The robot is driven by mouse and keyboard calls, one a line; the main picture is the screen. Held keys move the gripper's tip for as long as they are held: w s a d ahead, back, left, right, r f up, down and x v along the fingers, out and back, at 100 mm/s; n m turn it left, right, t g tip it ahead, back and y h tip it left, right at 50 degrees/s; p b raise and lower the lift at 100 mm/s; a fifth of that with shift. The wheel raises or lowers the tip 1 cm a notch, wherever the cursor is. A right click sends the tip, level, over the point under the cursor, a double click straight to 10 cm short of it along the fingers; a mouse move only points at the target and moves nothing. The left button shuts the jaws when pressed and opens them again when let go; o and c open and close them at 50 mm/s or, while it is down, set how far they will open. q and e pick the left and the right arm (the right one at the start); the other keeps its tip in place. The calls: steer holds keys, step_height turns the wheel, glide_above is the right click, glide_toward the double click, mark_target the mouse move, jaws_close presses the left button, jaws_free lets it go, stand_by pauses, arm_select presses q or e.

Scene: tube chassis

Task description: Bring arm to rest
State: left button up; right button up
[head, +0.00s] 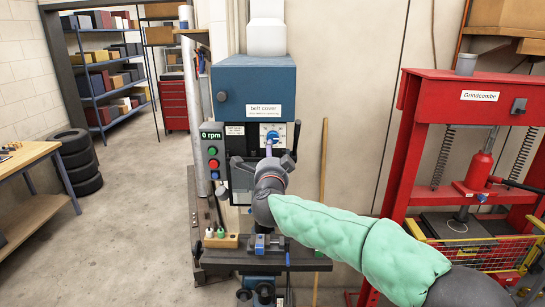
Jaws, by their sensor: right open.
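My right arm, in a padded mint-green sleeve (345,240), reaches in from the lower right of the head view. Its gripper (265,158) is open in front of the blue drill press (255,85), just below the speed dial (272,135). Its dark fingers spread to either side, and nothing can be seen held between them. Whether the gripper touches the press cannot be told. The wrist hides part of the press's column and spindle area. My left gripper is not in view.
Below the wrist is the press table (295,262) with a small blue vise (262,242) and a wooden block of bottles (220,240). A red shop press (425,110) stands close on the right. A workbench and tyres (78,160) are left; floor between is clear.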

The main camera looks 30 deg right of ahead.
stand_by(0.3)
